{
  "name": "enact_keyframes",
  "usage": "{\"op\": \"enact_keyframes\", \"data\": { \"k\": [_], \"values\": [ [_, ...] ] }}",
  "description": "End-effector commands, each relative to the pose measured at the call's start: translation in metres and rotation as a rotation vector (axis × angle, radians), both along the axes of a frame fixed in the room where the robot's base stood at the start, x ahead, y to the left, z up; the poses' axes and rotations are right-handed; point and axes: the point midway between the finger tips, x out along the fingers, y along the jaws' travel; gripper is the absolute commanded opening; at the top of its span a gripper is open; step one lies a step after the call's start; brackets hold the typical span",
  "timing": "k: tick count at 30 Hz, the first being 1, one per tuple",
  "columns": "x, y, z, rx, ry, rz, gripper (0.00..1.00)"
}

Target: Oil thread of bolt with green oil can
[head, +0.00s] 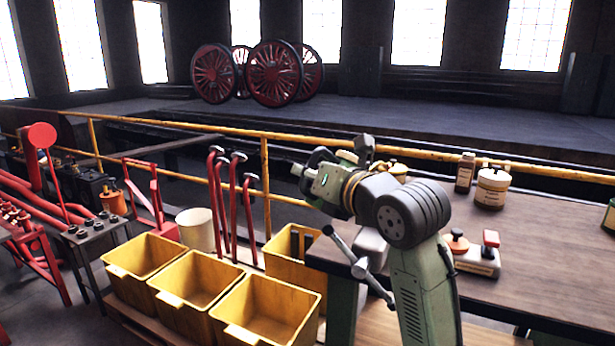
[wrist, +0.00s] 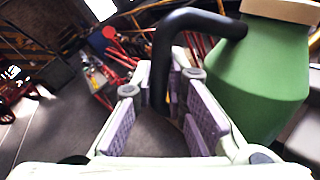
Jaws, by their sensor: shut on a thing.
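The green oil can (wrist: 262,75) fills the right of the wrist view, with a pale cap on top and a thick black handle (wrist: 190,20). My gripper (wrist: 168,88) has its purple pads on either side of the handle's downward part and is shut on it. The can's body is beside the fingers. In the head view my gripper (head: 322,172) is raised above the left end of the bench, and my arm largely hides the can. I cannot tell which bolt is the task's; several small bolts (head: 84,228) stand on a dark rack at the left.
The wooden bench (head: 560,245) at the right bears a brown bottle (head: 465,172), a cream tub (head: 491,187) and red-topped items (head: 457,242). Yellow bins (head: 265,310) and long red-handled tools (head: 222,205) stand left of it. A yellow railing (head: 265,180) runs behind.

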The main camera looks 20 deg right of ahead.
Motion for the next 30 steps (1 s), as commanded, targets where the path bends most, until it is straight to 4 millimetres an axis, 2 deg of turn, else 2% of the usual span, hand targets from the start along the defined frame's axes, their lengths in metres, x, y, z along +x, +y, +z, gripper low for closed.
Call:
{"op": "enact_keyframes", "data": {
  "k": [30],
  "values": [
    [0.001,-0.003,0.013,0.056,0.016,-0.001,0.00]
  ]
}}
